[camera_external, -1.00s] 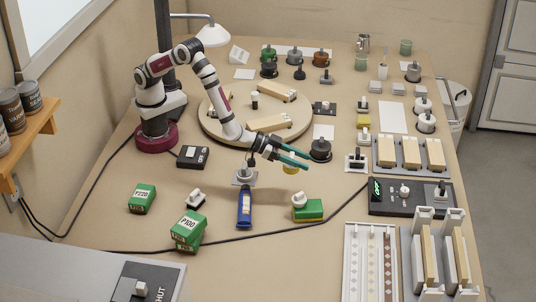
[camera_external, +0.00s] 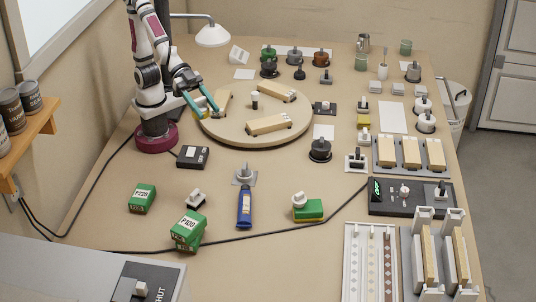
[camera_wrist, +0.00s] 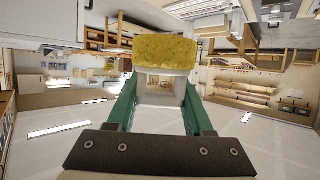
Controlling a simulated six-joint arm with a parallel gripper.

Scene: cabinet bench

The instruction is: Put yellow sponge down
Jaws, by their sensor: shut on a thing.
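The yellow sponge (camera_wrist: 166,48) shows at the top of the wrist view, across the far ends of my gripper's green fingers. A pale part lies under its yellow face, between the fingertips. My gripper (camera_wrist: 160,88) is shut on it. In the external view my gripper (camera_external: 203,108) is raised at the left edge of the round turntable, near my base. I cannot make out the sponge there.
The round turntable (camera_external: 228,127) carries several pale wooden blocks. A black box (camera_external: 193,157) lies in front of my base. Green boxes (camera_external: 188,231) and a blue tube (camera_external: 245,208) lie nearer the front.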

